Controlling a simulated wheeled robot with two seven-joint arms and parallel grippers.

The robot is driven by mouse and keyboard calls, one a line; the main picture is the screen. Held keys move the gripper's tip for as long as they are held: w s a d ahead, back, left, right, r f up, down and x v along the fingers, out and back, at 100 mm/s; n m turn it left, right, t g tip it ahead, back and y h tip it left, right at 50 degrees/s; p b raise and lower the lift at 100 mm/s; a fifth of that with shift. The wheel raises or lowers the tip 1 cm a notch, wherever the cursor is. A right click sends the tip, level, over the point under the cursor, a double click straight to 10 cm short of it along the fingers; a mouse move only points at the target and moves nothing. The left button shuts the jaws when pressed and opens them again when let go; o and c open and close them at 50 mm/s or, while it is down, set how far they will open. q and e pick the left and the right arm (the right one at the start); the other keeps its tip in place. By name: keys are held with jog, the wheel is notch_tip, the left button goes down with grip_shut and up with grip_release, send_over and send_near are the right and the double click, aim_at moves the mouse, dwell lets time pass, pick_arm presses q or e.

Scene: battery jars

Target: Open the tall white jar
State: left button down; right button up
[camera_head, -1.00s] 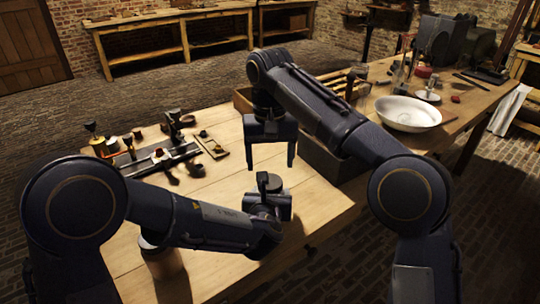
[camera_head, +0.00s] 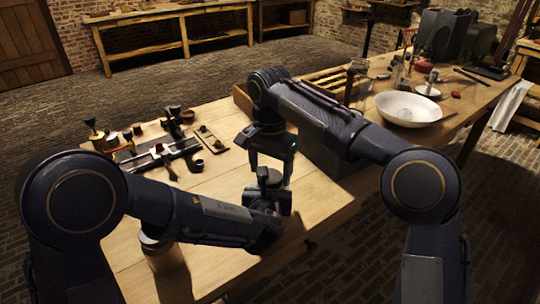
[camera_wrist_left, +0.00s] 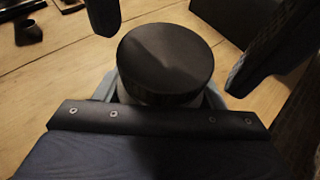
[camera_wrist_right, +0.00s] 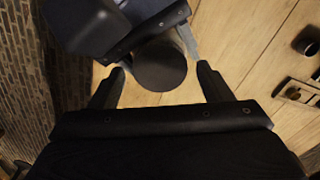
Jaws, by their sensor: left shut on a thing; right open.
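The tall jar stands on the table with a dark round lid (camera_head: 268,176) on top. In the left wrist view the lid (camera_wrist_left: 166,58) looks flat and seated, with a narrow pale strip of the jar body (camera_wrist_left: 213,98) below it. My left gripper (camera_head: 268,203) is shut on the jar body, below the lid. My right gripper (camera_head: 271,172) is open above the jar. Its fingers hang on either side of the lid. In the right wrist view the lid (camera_wrist_right: 160,66) lies between the open fingertips, with gaps visible. Most of the jar body is hidden by my left gripper.
A pale, round-topped container (camera_head: 162,254) stands at the front left, partly behind my left arm. A rack with small parts (camera_head: 160,152) lies on the left of the table. A white bowl (camera_head: 408,108) sits at the back right. Bare tabletop (camera_head: 222,180) lies left of the jar.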

jog(key=shift+f, duration=0.4)
jog(key=shift+c, duration=0.4)
jog(key=c, duration=0.9)
jog(key=n, duration=0.4)
jog(key=shift+n, duration=0.4)
jog(key=n, duration=0.5)
jog(key=shift+n, duration=0.3)
jog(key=o, duration=1)
jog(key=shift+o, duration=0.2)
